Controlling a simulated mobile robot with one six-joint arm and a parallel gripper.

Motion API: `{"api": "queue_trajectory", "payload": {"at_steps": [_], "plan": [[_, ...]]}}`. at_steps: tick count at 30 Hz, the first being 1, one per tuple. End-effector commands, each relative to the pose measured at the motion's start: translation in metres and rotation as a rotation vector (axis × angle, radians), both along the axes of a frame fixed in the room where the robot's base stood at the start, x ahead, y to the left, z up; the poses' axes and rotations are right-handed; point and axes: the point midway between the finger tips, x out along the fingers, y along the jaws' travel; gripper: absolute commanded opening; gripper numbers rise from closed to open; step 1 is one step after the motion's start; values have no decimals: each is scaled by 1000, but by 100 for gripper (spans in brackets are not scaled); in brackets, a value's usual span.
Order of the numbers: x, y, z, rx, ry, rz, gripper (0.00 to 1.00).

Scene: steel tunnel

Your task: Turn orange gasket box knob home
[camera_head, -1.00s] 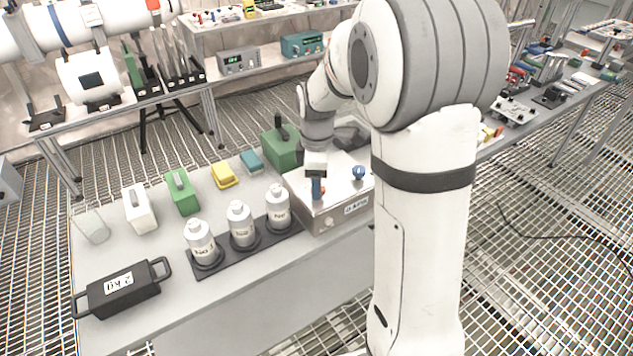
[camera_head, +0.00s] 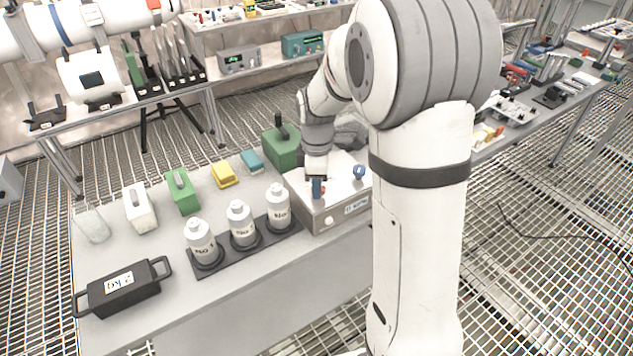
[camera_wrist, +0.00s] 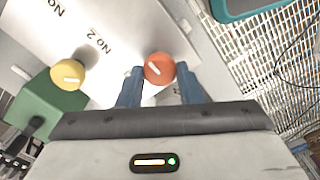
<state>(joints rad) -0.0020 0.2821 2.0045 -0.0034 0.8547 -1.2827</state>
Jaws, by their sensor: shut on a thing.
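The gasket box (camera_head: 335,215) is a pale metal box with a label on its front, at the right end of the near table. My gripper (camera_head: 318,188) points down at its top. In the wrist view my gripper (camera_wrist: 160,82) has its two blue fingers on either side of the round orange knob (camera_wrist: 159,68), shut on it. A white line on the knob's top lies slantwise. In the head view the fingers mostly hide this knob. A yellow knob (camera_wrist: 68,73) with a white line stands apart to the left. "No 2" is printed between the two knobs.
A blue knob (camera_head: 359,172) stands on the box right of my gripper. A green box (camera_head: 283,147) is behind it. Several white bottles (camera_head: 241,224) stand in a dark rack to the left. A black 2 kg weight (camera_head: 123,287) lies at the table's front left.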

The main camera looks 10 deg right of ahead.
Motion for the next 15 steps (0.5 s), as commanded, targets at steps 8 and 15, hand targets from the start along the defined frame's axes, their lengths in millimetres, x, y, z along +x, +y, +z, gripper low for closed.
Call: {"api": "queue_trajectory", "payload": {"at_steps": [8,15], "plan": [[0,0,0,3,1,-38,9],[0,-1,0,2,1,-176,9]]}}
